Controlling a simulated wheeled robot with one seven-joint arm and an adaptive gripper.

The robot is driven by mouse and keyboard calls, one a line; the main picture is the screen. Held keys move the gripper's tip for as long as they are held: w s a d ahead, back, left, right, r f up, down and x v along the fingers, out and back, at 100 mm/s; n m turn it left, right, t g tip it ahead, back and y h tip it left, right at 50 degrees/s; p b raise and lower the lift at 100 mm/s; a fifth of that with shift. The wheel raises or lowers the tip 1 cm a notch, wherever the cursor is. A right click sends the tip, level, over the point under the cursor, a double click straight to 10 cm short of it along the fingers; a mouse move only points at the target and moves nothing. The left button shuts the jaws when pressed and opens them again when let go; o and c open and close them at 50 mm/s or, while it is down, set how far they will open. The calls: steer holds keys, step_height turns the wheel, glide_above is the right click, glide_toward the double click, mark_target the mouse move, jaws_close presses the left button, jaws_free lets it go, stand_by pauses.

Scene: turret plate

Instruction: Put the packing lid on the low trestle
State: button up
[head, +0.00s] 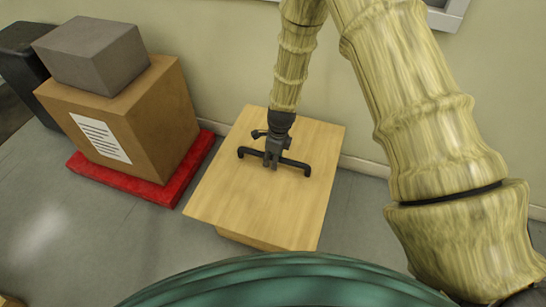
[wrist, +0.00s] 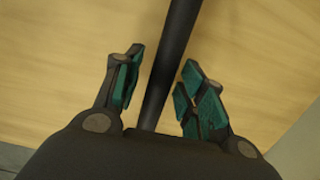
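A pale wooden panel with a black bar handle, which looks like the packing lid (head: 225,190), lies flat on a narrower wooden body (head: 265,241). The handle (head: 297,165) runs across the panel's middle; it also shows in the wrist view as a dark bar (wrist: 168,65). My gripper (head: 271,162) is down at the handle. In the wrist view my gripper's fingers (wrist: 163,85) stand on either side of the bar, with a gap on each side. The gripper is open. I cannot make out a low trestle for certain; the body under the panel is mostly hidden.
A cardboard box (head: 165,105) with a white label stands on a red base (head: 130,182) at the left, with a grey block (head: 92,55) on top. A black container (head: 22,68) is behind it. The wall is close behind the panel. Grey floor is clear at front left.

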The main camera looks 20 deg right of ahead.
step_height(320, 180, up, 12)
steer(key=d+p, duration=0.1)
steer(key=p, duration=0.2)
steer(key=shift+s, duration=0.45)
steer(key=shift+d, duration=0.1)
